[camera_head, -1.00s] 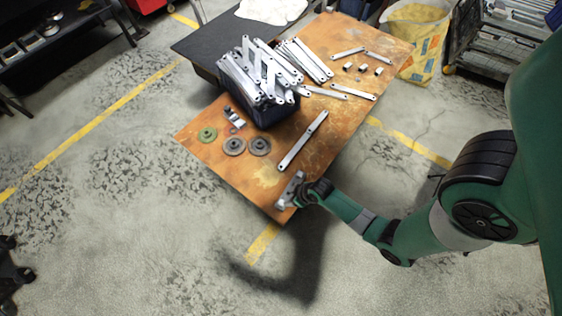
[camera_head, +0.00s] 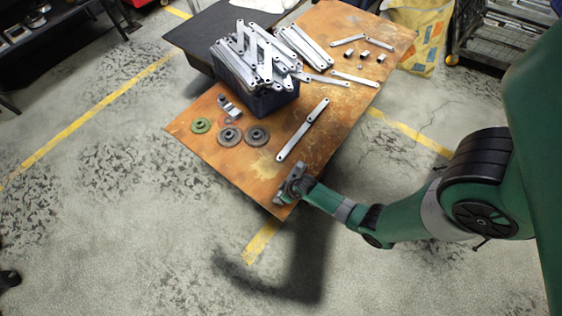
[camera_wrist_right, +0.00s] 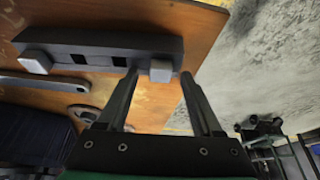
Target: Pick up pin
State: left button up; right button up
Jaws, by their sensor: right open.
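A dark grey bar (camera_wrist_right: 105,48) with two light grey stubs lies on the rusty table and also shows in the head view (camera_head: 291,184). One stub (camera_wrist_right: 160,71) appears between my right fingertips; the other stub (camera_wrist_right: 36,62) is at the bar's left end. My right gripper (camera_wrist_right: 158,74) is open, with a finger on either side of the nearer stub; I cannot tell whether they touch it. Small metal cylinders (camera_head: 381,58) stand at the table's far right. I cannot tell which piece is the pin. My left gripper is not in view.
Bare table lies between the discs and the bar.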

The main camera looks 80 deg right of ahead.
grip_shut()
dwell(0.3)
jog(key=shift+r+p, duration=0.5)
jog(key=shift+r, duration=0.05)
notch_tip(320, 180, up, 3)
jog(key=shift+f+p, duration=0.1)
jog(key=shift+p, duration=0.9)
jog(key=s+d+r+p, duration=0.7)
jog(key=s+r+p, duration=0.2)
jog(key=s+p, duration=0.1)
jog(key=shift+s+d+p, duration=0.35)
jog(key=shift+s+d, duration=0.05)
jog(key=shift+s, duration=0.45)
